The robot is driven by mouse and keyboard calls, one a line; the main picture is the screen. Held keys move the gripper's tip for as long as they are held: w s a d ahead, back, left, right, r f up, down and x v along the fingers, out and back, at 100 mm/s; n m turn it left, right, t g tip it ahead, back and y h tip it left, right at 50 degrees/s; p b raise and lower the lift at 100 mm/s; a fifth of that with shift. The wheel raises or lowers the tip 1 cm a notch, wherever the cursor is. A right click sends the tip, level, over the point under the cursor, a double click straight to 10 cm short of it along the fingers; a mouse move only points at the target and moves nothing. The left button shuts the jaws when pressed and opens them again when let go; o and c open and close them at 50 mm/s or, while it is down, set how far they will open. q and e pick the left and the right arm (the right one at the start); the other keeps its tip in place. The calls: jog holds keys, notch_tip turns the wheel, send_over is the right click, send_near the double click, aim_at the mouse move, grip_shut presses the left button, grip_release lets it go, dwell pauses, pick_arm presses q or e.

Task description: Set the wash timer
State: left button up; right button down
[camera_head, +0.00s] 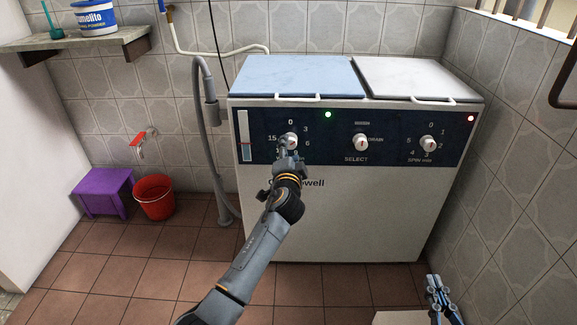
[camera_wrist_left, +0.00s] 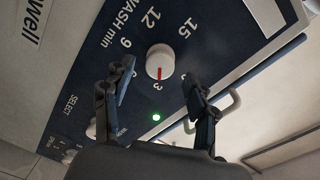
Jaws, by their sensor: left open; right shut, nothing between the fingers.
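The wash timer knob (camera_head: 291,139) is a pale round dial at the left of the washer's dark panel. In the left wrist view, the knob (camera_wrist_left: 160,58) has a red mark directed at the 3. My left gripper (camera_head: 286,154) is in front of the dial and partly covers its lower numbers. In the left wrist view, the fingers of my left gripper (camera_wrist_left: 159,76) are spread to either side of the knob, with visible gaps. My right gripper (camera_head: 438,284) is low at the right, away from the washer, shut and empty.
The select knob (camera_head: 360,142) and spin knob (camera_head: 428,144) are further right on the panel. A green light (camera_head: 328,114) and red light (camera_head: 471,118) are lit. A grey hose (camera_head: 200,130), red bucket (camera_head: 154,197) and purple stool (camera_head: 104,190) are at the left.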

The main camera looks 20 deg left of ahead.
pick_arm(q)
jog(key=v, duration=0.9)
jog(key=shift+s, duration=0.2)
